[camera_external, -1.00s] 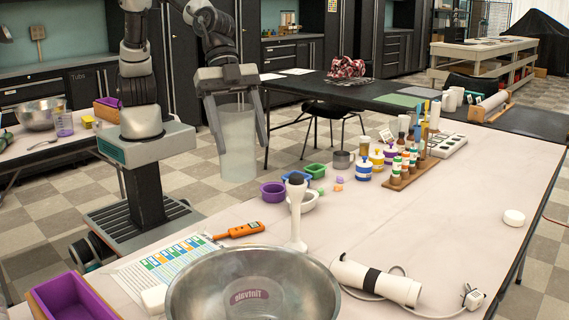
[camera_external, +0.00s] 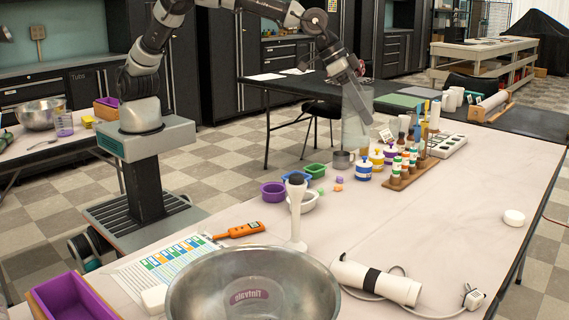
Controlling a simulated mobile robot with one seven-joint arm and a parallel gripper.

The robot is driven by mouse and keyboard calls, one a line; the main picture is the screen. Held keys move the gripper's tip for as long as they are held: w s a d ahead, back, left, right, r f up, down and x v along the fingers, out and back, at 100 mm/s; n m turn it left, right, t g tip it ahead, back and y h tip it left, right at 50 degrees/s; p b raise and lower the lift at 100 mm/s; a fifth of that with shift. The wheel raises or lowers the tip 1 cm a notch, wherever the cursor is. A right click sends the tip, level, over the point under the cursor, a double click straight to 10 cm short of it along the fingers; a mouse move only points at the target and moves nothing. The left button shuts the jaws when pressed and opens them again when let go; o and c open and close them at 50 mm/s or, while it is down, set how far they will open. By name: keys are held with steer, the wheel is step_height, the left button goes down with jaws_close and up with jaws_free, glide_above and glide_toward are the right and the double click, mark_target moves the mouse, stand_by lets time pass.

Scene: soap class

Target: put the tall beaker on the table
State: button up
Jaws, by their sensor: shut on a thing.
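The tall beaker (camera_external: 356,122) is a clear, slightly frosted cylinder, held roughly upright. My gripper (camera_external: 358,92) is shut on its upper part. The near table (camera_external: 440,215) has a pale top and carries many soap-making items. A dark table (camera_external: 300,86) stands behind it.
The table's right-middle is mostly clear.

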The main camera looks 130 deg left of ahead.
mark_target(365, 143)
steer(key=shift+s+a, duration=0.1)
steer(key=shift+a, duration=0.85)
steer(key=f, duration=1)
steer(key=shift+d, duration=0.2)
step_height(365, 143, down, 11)
steer(key=b, duration=0.1)
steer(key=shift+b, duration=0.4)
steer(key=shift+f, duration=0.2)
steer(key=o, duration=1.4)
steer(key=shift+r, duration=0.1)
steer(key=v, duration=0.6)
steer(key=p+v, duration=0.1)
steer(key=v, duration=0.5)
steer(key=shift+d+r+p, duration=0.1)
steer(key=shift+d+p, duration=0.15)
steer(key=shift+p, duration=0.05)
